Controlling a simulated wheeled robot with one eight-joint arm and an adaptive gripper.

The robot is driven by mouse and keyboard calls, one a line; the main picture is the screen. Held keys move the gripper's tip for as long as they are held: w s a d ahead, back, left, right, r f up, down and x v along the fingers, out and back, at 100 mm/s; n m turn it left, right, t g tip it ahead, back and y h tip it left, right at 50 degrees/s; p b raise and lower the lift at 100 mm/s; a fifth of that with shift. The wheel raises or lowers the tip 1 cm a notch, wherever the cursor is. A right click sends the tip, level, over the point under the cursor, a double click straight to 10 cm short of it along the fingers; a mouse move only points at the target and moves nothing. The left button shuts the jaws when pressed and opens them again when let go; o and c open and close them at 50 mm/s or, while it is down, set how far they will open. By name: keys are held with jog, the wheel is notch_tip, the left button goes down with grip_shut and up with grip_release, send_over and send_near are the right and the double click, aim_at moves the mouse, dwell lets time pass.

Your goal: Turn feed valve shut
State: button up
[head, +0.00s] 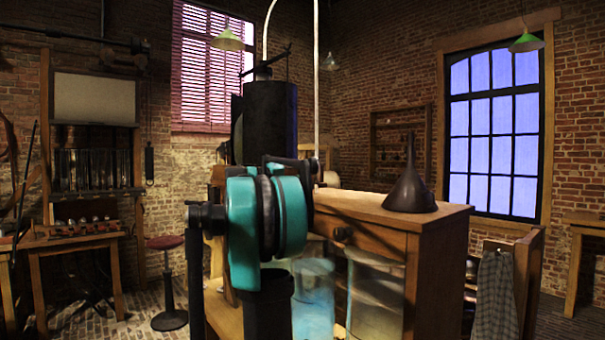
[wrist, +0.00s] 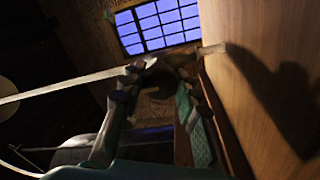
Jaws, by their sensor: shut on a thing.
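The feed valve is not clear in either view. In the head view my arm's teal wrist joint (head: 265,222) stands in front of that spot and hides my fingers. In the wrist view my gripper (wrist: 160,78) has its two fingers on either side of a small dark piece, where a pale tube (wrist: 75,84) crosses. The gripper is shut on this piece, which I take for the feed valve. Its exact shape and how far it is turned cannot be made out. The tube also shows upright in the head view (head: 316,75).
A wooden cabinet (head: 432,250) stands just right of my arm, with a dark funnel (head: 408,185) on top. Glass jars (head: 376,300) stand below. A black cylinder (head: 270,122) is behind my arm. In the wrist view a wood surface (wrist: 240,30) runs close along the right.

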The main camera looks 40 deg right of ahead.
dwell(0.3)
jog(key=o, duration=1.2)
jog(key=shift+c, duration=0.2)
jog(key=s+a+f, duration=0.1)
jog(key=a, duration=1.1)
